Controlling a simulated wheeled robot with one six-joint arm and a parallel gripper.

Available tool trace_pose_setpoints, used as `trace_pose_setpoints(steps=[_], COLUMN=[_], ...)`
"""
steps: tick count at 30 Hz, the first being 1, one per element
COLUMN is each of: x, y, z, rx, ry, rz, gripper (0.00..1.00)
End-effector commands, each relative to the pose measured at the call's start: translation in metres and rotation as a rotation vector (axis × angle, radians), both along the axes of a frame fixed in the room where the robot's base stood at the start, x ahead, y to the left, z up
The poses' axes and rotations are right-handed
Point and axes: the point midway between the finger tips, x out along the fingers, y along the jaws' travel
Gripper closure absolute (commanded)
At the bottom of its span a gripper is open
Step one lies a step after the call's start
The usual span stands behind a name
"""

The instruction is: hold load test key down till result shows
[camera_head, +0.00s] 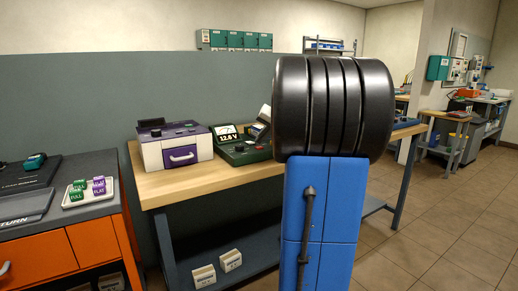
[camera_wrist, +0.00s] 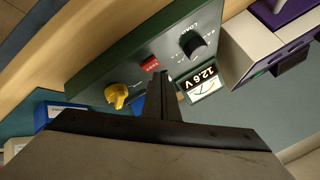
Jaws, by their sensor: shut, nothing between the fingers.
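The battery tester is a green box (camera_head: 243,153) on the wooden bench, with a lit display (camera_head: 228,134) reading 12.6 V. In the wrist view its dark panel (camera_wrist: 105,72) carries a red key (camera_wrist: 150,63), a black knob (camera_wrist: 194,43) near the word LOAD, a yellow knob (camera_wrist: 117,95) and the display (camera_wrist: 205,83), also 12.6 V. My gripper (camera_wrist: 159,76) is shut and empty, its tips just beside the red key in that view. I cannot tell whether they touch it. In the head view my arm hides part of the tester's surroundings.
A white and purple box (camera_head: 177,150) stands left of the tester on the wooden bench (camera_head: 185,184). A white tray (camera_head: 75,201) with green and purple tags sits on the orange cabinet (camera_head: 93,240) at left. Tiled floor (camera_head: 440,230) is open at right.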

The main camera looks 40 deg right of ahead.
Motion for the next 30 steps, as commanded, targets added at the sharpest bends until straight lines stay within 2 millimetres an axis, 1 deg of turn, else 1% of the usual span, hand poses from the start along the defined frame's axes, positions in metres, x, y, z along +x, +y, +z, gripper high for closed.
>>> trace_pose_setpoints(steps=[4,30], x=[0.0000,0.0001], y=[-0.0001,0.0000], z=[-0.0046,-0.0094], rx=[0.001,0.000], ry=[0.000,0.000], rz=[-0.001,0.000], gripper=[1.00,1.00])
